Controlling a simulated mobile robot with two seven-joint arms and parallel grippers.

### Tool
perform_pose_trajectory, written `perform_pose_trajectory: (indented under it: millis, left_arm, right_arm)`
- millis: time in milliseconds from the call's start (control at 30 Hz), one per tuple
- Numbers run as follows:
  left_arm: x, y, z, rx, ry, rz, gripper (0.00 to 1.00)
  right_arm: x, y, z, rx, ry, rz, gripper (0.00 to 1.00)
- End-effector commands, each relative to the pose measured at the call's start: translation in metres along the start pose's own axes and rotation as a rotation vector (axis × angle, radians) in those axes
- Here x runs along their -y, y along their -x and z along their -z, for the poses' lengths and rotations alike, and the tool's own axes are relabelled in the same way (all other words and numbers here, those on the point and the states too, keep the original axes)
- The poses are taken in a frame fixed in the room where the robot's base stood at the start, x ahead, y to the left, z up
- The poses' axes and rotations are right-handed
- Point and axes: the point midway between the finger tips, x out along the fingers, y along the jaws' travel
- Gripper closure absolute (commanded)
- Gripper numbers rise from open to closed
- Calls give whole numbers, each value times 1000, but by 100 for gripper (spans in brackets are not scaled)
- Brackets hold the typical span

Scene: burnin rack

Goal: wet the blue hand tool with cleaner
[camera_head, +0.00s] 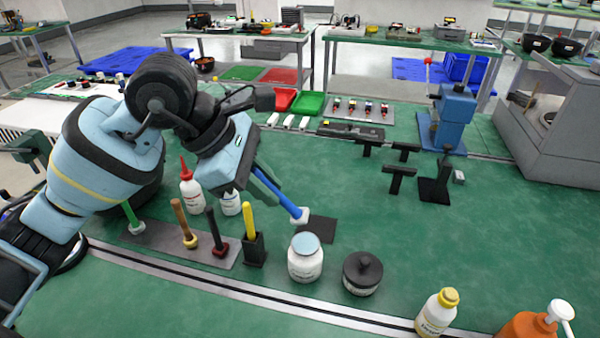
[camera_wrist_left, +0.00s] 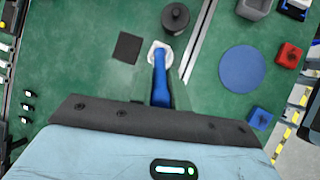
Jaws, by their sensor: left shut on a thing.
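My left gripper (camera_head: 254,172) is shut on the blue hand tool (camera_head: 278,194), which slants down to the right and ends in a white head (camera_head: 302,216). The tool is held above the bench, in front of a black square mat (camera_head: 320,231) in the head view. A white jar with a pale blue top (camera_head: 305,258) stands just nearer than the head. In the left wrist view the blue handle (camera_wrist_left: 160,80) runs to a white shape; where head and jar part is unclear, and so is whether they touch. My right gripper is out of view.
A dark lidded jar (camera_head: 362,274) stands right of the white jar. A grey holder strip (camera_head: 150,238) with several other coloured hand tools lies left. A yellow-capped bottle (camera_head: 437,312) and an orange pump bottle (camera_head: 530,325) stand front right.

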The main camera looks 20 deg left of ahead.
Motion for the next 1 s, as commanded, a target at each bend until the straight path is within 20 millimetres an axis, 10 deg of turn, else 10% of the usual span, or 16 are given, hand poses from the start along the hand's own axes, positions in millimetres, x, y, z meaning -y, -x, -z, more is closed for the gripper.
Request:
perform_pose_trajectory:
  millis: [1000]
  left_arm:
    - [7,-33,19,9,50,-35,100]
  right_arm:
    - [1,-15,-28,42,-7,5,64]
